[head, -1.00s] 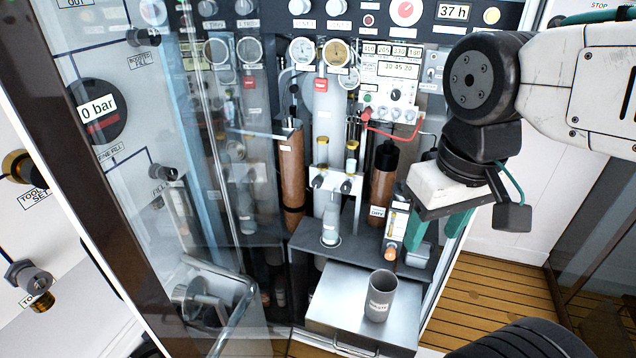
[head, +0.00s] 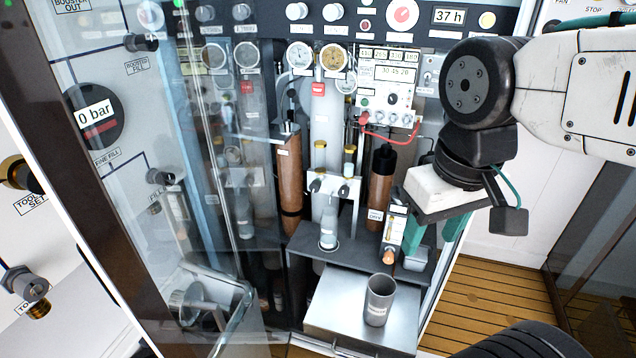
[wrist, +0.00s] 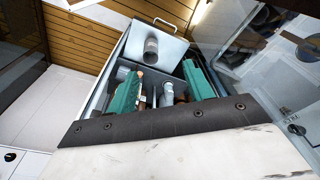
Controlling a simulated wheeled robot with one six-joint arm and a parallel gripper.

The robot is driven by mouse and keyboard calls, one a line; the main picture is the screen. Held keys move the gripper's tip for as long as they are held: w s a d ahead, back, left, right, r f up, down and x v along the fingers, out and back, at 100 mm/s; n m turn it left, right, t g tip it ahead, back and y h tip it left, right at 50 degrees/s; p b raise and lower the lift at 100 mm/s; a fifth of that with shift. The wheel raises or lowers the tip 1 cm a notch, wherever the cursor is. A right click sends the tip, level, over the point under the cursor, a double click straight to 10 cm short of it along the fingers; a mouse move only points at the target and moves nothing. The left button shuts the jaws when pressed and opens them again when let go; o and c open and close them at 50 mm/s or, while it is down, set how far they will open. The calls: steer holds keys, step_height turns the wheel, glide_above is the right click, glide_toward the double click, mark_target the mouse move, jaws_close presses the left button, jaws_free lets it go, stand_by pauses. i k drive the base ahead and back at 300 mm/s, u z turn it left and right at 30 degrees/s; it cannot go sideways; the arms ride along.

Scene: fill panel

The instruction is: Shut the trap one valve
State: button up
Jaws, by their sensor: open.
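Two small dark valve knobs, the left one (head: 315,186) and the right one (head: 342,188), sit on a white block between the brown columns in the head view. Their labels are too small to read, so I cannot tell which is the trap one valve. My gripper (head: 434,240) hangs at the right of the cabinet, green fingers pointing down, open and apart from the knobs. In the wrist view my gripper (wrist: 158,72) is open, with small cabinet parts showing between and beyond the fingers. The knobs cannot be made out clearly there.
A grey cup (head: 379,300) stands on a metal drawer box (head: 335,310) below a dark shelf (head: 350,252). A glass door (head: 215,150) covers the cabinet's left part. Brown columns (head: 290,180) flank the white block. Wooden floor (head: 485,290) lies at right.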

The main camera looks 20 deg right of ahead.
mark_target(314, 187)
steer(key=u, duration=1.85)
steer(key=k, duration=1)
steer(key=z, duration=1.85)
steer(key=i, duration=1)
